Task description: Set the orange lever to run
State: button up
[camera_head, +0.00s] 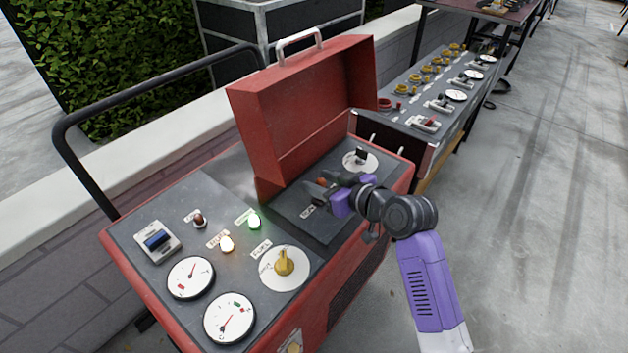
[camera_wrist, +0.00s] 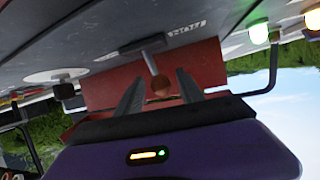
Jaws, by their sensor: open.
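The lever is a thin metal rod with an orange-brown ball knob (camera_head: 321,181), on the dark recessed panel (camera_head: 290,215) of the red machine. In the wrist view, which is upside down, the knob (camera_wrist: 160,85) shows between my fingers with the rod reaching to the panel. My gripper (camera_head: 318,191) is open, its two dark fingers on either side of the lever; contact cannot be told. It also shows in the wrist view (camera_wrist: 158,84). A label by the lever (camera_wrist: 187,29) is too blurred to read surely, and the fingers partly hide the lever in the head view.
The open red lid (camera_head: 300,112) stands upright behind the panel. A black switch on a white disc (camera_head: 360,160) is beyond my gripper. Nearer are a yellow dial knob (camera_head: 284,262), a lit green lamp (camera_head: 254,222) and a blue rocker switch (camera_head: 157,240).

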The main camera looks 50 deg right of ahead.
jog(key=shift+x, duration=1.45)
grip_shut()
jog(key=shift+a+f+n+h+b, duration=0.25)
jog(key=shift+a+n+h+b, duration=0.3)
jog(key=shift+n+h, duration=0.2)
jog(key=shift+a+n+t+h, duration=0.25)
jog(key=shift+n+t+h, duration=0.15)
jog(key=shift+n, duration=0.25)
grip_release()
jog(key=shift+p+v, duration=0.35)
jog(key=shift+v, duration=3.65)
